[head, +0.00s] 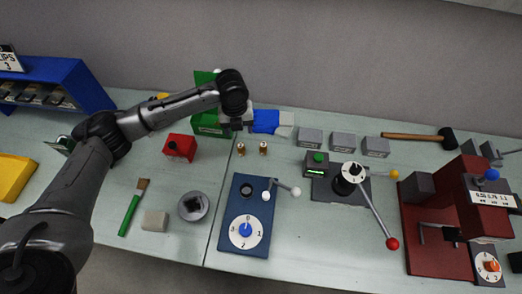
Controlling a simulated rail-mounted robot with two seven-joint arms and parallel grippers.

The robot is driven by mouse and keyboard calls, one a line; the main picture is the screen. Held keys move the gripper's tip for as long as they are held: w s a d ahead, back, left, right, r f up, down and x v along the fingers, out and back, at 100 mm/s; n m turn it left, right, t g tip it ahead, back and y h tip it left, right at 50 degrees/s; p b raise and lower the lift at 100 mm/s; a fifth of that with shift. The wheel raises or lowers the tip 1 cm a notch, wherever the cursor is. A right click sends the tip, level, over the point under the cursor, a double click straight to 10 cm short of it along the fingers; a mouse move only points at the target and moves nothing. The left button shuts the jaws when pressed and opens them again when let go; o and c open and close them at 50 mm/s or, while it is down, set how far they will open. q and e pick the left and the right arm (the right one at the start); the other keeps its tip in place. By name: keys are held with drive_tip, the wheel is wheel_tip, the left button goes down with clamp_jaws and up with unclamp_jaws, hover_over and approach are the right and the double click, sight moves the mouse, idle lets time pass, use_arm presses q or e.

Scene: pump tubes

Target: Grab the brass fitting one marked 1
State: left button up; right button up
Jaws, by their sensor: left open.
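Two small brass fittings stand upright side by side on the bench near the middle of the head view, the left one (241,148) and the right one (263,148). Their markings are too small for me to tell which one is marked 1. My left arm reaches in from the left. My left gripper (237,127) is open and points down, just behind and above the left fitting, apart from it in the picture. Its fingertips are small and partly hard to make out. My right gripper is not in view.
A green box (211,128) and a blue block (265,121) stand close to my gripper. Grey blocks (342,141) line up to the right. A blue dial panel (246,252) lies in front of the fittings. A red box (180,147) is to the left.

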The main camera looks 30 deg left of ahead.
sight(241, 150)
use_arm(q)
drive_tip(key=f+m, duration=0.2)
drive_tip(key=f, duration=0.1)
drive_tip(key=f+m+b, duration=0.1)
drive_tip(key=f+m, duration=0.2)
drive_tip(key=f, duration=0.1)
drive_tip(key=shift+s+a, duration=0.1)
drive_tip(key=shift+s, duration=0.1)
drive_tip(key=shift+w+f+b, duration=0.2)
drive_tip(key=shift+f+b, duration=0.3)
drive_tip(key=shift+f, duration=2.9)
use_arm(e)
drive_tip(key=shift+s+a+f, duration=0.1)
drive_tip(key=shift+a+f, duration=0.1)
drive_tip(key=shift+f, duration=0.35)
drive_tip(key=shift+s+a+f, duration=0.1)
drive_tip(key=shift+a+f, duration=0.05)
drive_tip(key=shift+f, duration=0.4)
use_arm(q)
drive_tip(key=c, duration=1.1)
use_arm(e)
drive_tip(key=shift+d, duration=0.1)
